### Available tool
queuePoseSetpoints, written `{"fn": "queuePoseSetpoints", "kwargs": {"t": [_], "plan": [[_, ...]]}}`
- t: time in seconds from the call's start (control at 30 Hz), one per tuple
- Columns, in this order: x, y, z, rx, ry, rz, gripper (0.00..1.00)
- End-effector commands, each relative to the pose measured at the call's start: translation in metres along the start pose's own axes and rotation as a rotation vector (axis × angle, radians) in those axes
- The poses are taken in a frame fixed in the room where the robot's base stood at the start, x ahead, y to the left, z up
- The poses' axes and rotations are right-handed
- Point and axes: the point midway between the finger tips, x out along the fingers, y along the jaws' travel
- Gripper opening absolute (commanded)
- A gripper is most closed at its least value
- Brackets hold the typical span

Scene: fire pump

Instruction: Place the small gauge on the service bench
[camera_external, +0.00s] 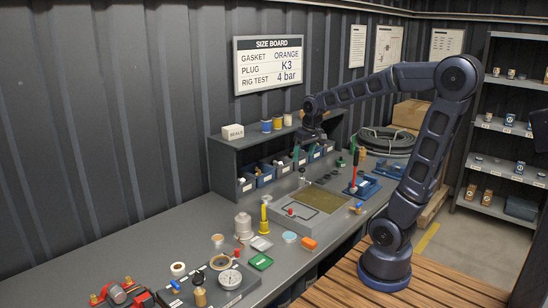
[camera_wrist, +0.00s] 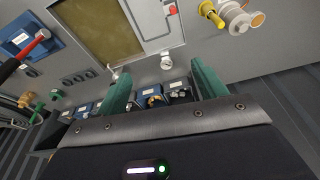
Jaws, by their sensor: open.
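A round gauge with a white dial (camera_external: 230,278) sits on a dark grey block at the near left of the long grey bench (camera_external: 130,255); I cannot tell whether it is the small gauge. My gripper (camera_external: 297,153) hangs over the row of small bins below the shelf at the back of the bench. In the wrist view my gripper (camera_wrist: 162,76) is open, its two green fingers wide apart with nothing held between them.
A grey tray with an olive mat (camera_external: 318,198) lies mid-bench. The bench's left rear surface is clear.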

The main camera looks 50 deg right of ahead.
Motion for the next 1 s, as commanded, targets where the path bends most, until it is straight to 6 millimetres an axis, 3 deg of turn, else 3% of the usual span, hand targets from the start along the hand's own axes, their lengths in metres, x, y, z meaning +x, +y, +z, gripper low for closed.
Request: {"fn": "queuePoseSetpoints", "kwargs": {"t": [0.3,0.6,0.8,1.0], "plan": [[-0.035,0.003,0.082,-0.051,0.085,-0.012,0.7],[-0.044,0.006,0.144,-0.091,0.145,-0.021,0.7],[-0.044,0.007,0.159,-0.102,0.159,-0.023,0.7],[-0.044,0.007,0.159,-0.103,0.16,-0.024,0.7]]}}
